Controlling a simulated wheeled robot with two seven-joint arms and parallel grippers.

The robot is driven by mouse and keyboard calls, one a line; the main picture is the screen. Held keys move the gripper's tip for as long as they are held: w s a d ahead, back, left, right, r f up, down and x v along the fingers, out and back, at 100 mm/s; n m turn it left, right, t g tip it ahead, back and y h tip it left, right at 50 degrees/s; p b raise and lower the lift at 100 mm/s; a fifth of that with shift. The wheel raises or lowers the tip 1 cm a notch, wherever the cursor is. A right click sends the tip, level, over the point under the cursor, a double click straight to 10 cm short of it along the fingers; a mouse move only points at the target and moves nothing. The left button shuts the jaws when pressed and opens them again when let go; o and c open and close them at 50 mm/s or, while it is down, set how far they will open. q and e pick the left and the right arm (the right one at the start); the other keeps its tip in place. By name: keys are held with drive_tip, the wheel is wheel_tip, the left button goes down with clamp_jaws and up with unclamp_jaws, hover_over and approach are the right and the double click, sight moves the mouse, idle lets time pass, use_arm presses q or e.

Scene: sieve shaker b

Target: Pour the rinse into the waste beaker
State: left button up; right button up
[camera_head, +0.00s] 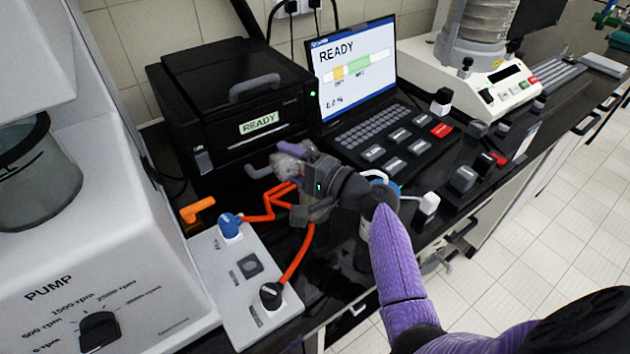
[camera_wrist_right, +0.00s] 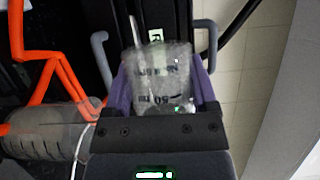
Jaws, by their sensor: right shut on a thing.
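My right gripper (camera_head: 292,158) is shut on a small clear beaker (camera_head: 290,150), in front of the black box. In the right wrist view the purple fingers of the right gripper (camera_wrist_right: 163,92) stand on either side of this beaker (camera_wrist_right: 160,75), which bears dark print. I cannot tell whether it holds liquid. A larger clear vessel (camera_wrist_right: 50,130) shows at the left of the right wrist view, apart from the held beaker; in the head view a clear vessel (camera_head: 316,208) stands partly hidden below the gripper. I cannot tell which is the waste beaker. My left gripper is out of view.
A black box (camera_head: 235,100) with grey handles and a READY label stands behind. A laptop (camera_head: 355,75) is to its right. Orange tubing (camera_head: 298,256) runs by a grey valve panel (camera_head: 235,285). A white pump unit (camera_head: 130,230) fills the left.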

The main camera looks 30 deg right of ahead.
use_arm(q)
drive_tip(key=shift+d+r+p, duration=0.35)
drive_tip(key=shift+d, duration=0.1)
use_arm(e)
drive_tip(key=shift+d+r+m, duration=0.15)
drive_tip(key=shift+r+m, duration=0.35)
drive_tip(key=shift+r, duration=0.15)
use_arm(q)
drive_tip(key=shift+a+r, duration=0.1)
use_arm(e)
drive_tip(key=shift+r+t, duration=0.2)
drive_tip(key=shift+t, duration=0.2)
